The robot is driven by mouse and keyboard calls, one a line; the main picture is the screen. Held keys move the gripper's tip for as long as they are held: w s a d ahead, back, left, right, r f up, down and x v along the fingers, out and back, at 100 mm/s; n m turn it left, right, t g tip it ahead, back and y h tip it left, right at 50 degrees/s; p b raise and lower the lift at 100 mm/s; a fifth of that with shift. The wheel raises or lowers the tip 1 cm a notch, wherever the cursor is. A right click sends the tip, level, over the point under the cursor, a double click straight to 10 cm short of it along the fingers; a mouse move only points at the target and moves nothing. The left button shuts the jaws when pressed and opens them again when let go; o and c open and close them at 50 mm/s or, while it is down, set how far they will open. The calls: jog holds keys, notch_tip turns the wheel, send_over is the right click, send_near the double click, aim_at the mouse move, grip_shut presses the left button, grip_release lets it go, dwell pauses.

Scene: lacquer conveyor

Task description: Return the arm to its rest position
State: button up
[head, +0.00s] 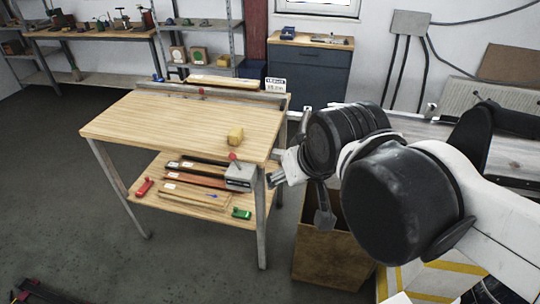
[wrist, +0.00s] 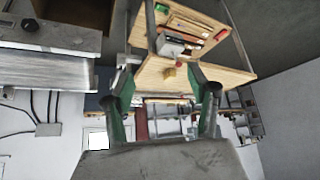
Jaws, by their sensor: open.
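My arm reaches in from the right of the head view, with its dark joints in front of the bench's right side. My gripper (wrist: 162,78) shows in the wrist view with its two green-and-dark fingers spread apart and nothing between them. The wooden bench (head: 165,118) stands left of my arm.
A lower shelf (head: 165,197) holds several strips, a red item and a green item (head: 241,213). A grey box (head: 240,177) sits at the bench's right front leg. An open brown bin (head: 322,255) stands below my arm. Open floor lies at left.

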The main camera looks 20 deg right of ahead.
jog(key=shift+s+f, duration=0.55)
jog(key=shift+s, duration=0.1)
notch_tip(320, 180, down, 4)
jog(key=b, duration=0.4)
jog(key=shift+o, duration=0.4)
jog(key=o, duration=0.5)
